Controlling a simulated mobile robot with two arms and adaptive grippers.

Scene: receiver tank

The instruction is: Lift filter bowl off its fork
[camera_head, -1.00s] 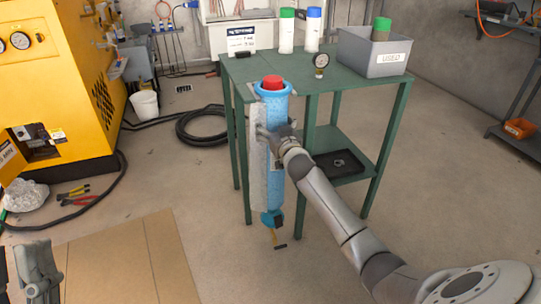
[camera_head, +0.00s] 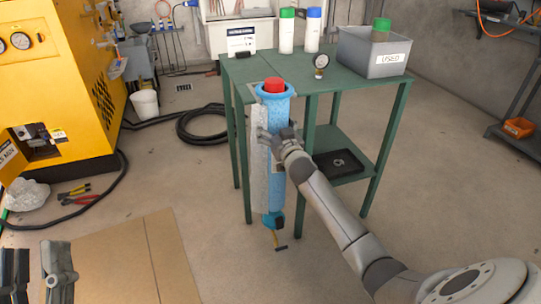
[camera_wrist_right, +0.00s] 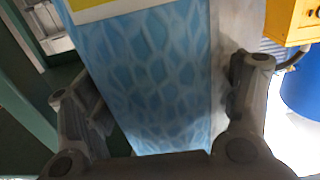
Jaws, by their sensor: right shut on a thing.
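The filter bowl (camera_head: 275,185) is a tall blue patterned cylinder with a red piece (camera_head: 273,85) in its open top. It hangs upright at the table's front left, with a teal end and a small yellow-and-black part below. A pale grey strip (camera_head: 258,165) runs along its left side. My right gripper (camera_head: 272,140) is shut around the bowl's upper half; the right wrist view shows the blue wall (camera_wrist_right: 150,75) between its fingers. The fork cannot be made out. My left gripper (camera_head: 35,275) is at the lower left corner, partly cut off, far from the bowl.
The green table (camera_head: 270,67) carries a gauge (camera_head: 320,62), two capped bottles and a grey "USED" bin (camera_head: 365,58). A black tray (camera_head: 338,163) lies on its lower shelf. A cardboard sheet (camera_head: 120,260) covers the floor at left. A yellow machine (camera_head: 60,80) stands at far left.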

